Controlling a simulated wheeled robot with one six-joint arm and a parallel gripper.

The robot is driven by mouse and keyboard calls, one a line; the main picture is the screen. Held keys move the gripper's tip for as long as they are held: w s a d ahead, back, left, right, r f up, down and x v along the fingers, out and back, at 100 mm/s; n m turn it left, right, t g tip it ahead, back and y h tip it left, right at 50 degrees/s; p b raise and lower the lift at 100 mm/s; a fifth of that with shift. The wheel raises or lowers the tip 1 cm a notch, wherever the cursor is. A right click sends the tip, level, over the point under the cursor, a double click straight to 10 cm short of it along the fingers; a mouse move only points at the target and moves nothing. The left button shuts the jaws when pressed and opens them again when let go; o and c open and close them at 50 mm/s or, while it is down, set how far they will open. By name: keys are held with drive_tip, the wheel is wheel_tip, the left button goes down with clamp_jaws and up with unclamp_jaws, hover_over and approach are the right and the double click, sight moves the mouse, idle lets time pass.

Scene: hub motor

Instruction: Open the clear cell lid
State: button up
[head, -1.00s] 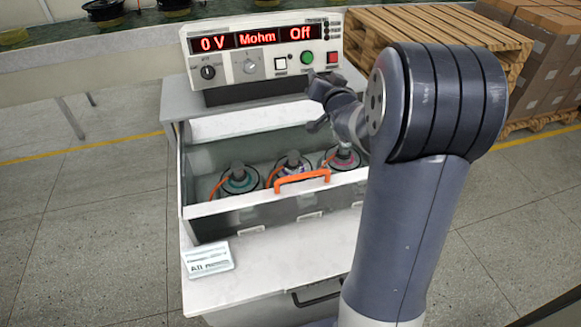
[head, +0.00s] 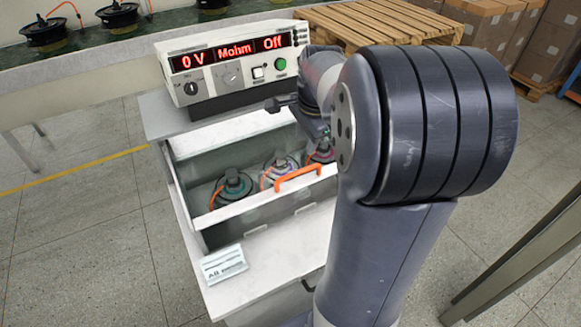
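The test cell (head: 197,214) is a box on a white bench, with a clear lid over it. An orange handle (head: 298,177) is at the lid's front edge, and the lid looks shut. Several hub motors (head: 232,186) show inside; the right one is partly hidden by my arm. My gripper (head: 281,104) is above the rear right of the cell, in front of the meter and apart from the orange handle. My arm hides part of it, and its finger opening cannot be made out.
A meter (head: 232,62) reading "0 V", "Mohm" and "Off" stands behind the cell. A small card (head: 224,263) lies on the bench front. Pallets (head: 375,30) and cardboard boxes (head: 475,25) are at the back right. A grey post (head: 520,258) is at the lower right.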

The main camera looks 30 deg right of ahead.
sight(299, 171)
drive_tip(key=shift+g, duration=0.3)
drive_tip(key=f, duration=0.7)
drive_tip(key=w+a+f, duration=0.1)
drive_tip(key=f, duration=0.2)
drive_tip(key=shift+w+f, duration=0.1)
drive_tip(key=shift+f, duration=0.05)
drive_tip(key=shift+c, duration=0.5)
clamp_jaws()
